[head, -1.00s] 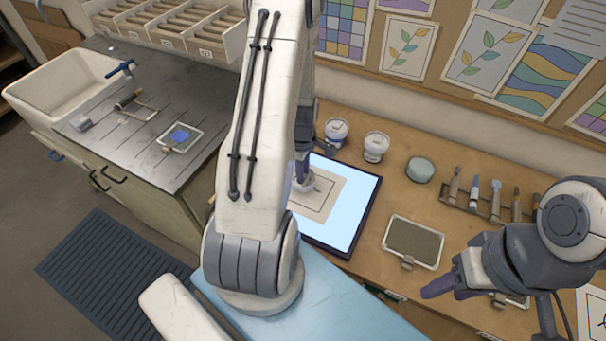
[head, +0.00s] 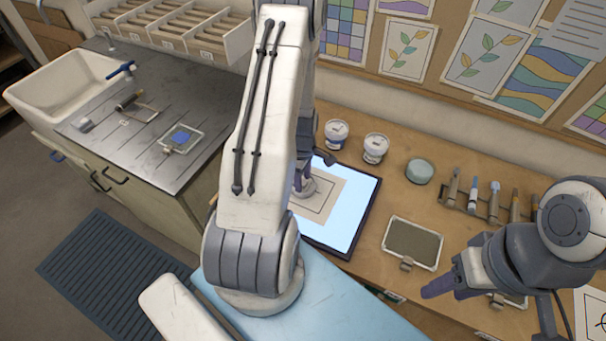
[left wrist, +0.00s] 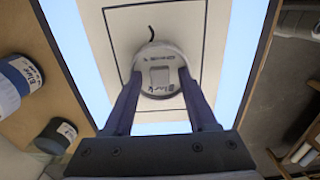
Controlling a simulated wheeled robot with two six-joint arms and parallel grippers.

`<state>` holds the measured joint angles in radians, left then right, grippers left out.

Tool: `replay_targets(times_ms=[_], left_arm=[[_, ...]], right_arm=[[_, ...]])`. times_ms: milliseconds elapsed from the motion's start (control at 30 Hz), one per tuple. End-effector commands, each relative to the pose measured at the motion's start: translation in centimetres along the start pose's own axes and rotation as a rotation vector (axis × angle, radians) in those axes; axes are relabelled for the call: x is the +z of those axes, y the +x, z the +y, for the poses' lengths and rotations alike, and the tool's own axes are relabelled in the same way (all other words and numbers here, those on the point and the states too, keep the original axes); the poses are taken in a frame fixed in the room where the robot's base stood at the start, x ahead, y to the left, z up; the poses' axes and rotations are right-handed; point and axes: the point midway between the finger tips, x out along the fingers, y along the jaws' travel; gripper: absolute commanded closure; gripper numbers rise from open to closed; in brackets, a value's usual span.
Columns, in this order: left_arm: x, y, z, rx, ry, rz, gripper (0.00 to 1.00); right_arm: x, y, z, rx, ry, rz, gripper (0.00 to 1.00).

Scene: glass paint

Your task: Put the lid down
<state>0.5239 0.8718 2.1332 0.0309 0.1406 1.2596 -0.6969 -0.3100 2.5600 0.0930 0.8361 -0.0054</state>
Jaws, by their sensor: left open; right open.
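The lid (left wrist: 161,72) is a round white piece with dark lettering. It lies on the framed paper on the light panel, and in the head view only a pale part of it (head: 307,187) shows below my gripper. My left gripper (left wrist: 160,80) is open, with one purple finger on each side of the lid; I cannot tell whether they touch it. In the head view my left arm hides much of this gripper (head: 302,180). My right gripper (head: 439,288) is open and empty at the right, over the front of the bench.
The lit panel (head: 352,212) has a dark raised frame. Two white jars (head: 336,133) (head: 375,148), a round green-grey pot (head: 419,171) and a rack of tools (head: 487,207) stand behind and right. A grey framed plate (head: 412,243) lies right of the panel.

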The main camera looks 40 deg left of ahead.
Motion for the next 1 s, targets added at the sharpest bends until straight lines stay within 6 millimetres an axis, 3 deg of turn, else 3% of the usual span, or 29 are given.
replay_targets(times_ms=[233, 700, 1000], left_arm=[[0.0, -2.4, 0.1, 0.006, -0.001, 0.002, 0.42], [-0.1, -10.7, 0.1, 0.005, 0.000, 0.002, 0.42], [0.0, -12.3, 0.0, 0.000, 0.000, 0.000, 0.42]], right_arm=[[0.0, 0.8, 0.1, 0.000, 0.001, 0.000, 0.50], [0.2, 2.9, 0.2, 0.000, 0.005, 0.000, 0.50], [0.2, 3.1, 0.2, 0.000, 0.005, 0.000, 0.50]])
